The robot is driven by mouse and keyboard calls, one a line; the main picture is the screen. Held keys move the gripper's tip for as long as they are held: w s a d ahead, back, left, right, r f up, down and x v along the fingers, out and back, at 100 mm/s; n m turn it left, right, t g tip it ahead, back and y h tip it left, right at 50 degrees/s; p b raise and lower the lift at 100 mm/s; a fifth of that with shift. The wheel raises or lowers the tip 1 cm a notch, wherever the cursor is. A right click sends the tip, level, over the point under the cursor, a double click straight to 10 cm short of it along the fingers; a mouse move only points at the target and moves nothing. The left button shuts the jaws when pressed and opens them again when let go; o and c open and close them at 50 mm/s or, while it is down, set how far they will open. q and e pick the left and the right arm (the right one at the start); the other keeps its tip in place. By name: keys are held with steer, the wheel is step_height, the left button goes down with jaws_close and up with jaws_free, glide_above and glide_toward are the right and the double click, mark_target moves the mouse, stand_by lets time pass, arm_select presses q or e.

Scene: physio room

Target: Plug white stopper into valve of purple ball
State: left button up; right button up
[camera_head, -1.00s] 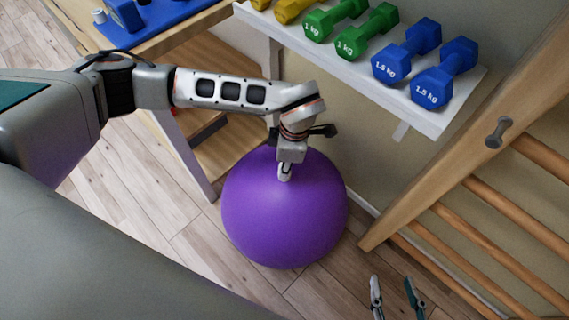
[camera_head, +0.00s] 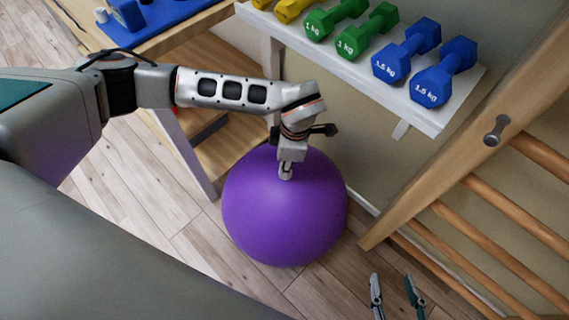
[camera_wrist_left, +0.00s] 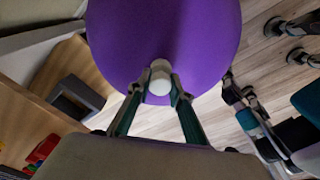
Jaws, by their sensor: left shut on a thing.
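The purple ball (camera_head: 285,222) rests on the floor under the shelf, and it fills the upper middle of the left wrist view (camera_wrist_left: 200,35). My left gripper (camera_head: 286,174) points down at the ball's upper side. In the left wrist view its two fingers (camera_wrist_left: 157,92) are closed around the white stopper (camera_wrist_left: 160,76), which shows against the purple surface. The valve is not visible. I cannot tell whether the stopper touches the ball or sits in the valve. My right gripper (camera_head: 395,297) is open and empty, low at the right over the floor.
A white shelf (camera_head: 440,115) with several dumbbells overhangs behind the ball. Wooden wall bars (camera_head: 490,235) stand at the right. Floor in front is clear.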

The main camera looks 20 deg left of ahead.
arm_select(q)
steer(key=shift+s+a+f, duration=0.1)
steer(key=shift+s+f, duration=0.2)
steer(key=shift+f, duration=0.5)
arm_select(e)
steer(key=shift+s+f, duration=0.1)
steer(key=shift+f, duration=0.1)
arm_select(q)
steer(key=shift+s+f, duration=0.1)
steer(key=shift+f, duration=0.15)
steer(key=shift+s+f, duration=0.1)
steer(key=shift+f, duration=0.2)
arm_select(e)
steer(key=shift+s+f, duration=0.1)
steer(key=shift+s, duration=0.05)
arm_select(q)
steer(key=o, duration=0.9)
steer(key=shift+o, duration=0.4)
steer(key=shift+f, duration=0.2)
steer(key=shift+w+r, duration=0.2)
steer(key=shift+r, duration=0.25)
arm_select(e)
steer(key=shift+w, duration=0.3)
arm_select(q)
steer(key=shift+o, duration=0.2)
steer(key=shift+w+r, duration=0.1)
steer(key=shift+r, duration=0.2)
arm_select(e)
steer(key=shift+r, duration=0.25)
